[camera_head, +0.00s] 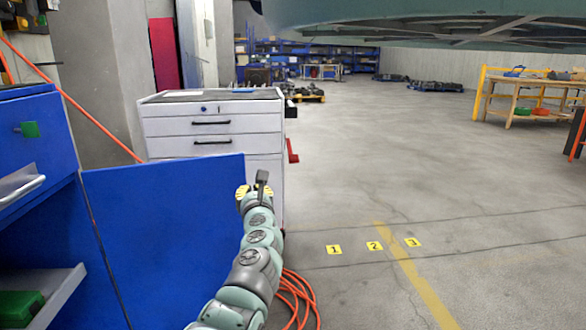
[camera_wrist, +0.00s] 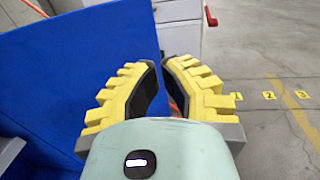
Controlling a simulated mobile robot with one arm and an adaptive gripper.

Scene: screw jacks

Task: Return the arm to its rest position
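My gripper (camera_head: 254,190) is at the end of my arm, which reaches up from the bottom of the head view. It is in front of the open blue door (camera_head: 160,235) and the white drawer cabinet. In the wrist view its two yellow fingers with dark pads (camera_wrist: 160,75) lean toward each other. A narrow gap shows between their tips, with the background visible through it. Nothing is held between them. No screw jack can be made out in either view.
A blue cabinet (camera_head: 32,145) with a pulled-out shelf stands at the left. The white drawer cabinet (camera_head: 212,125) is behind my gripper. An orange hose (camera_head: 295,292) lies on the floor beside my arm. The floor at the right, with yellow number markers (camera_head: 374,246), is clear.

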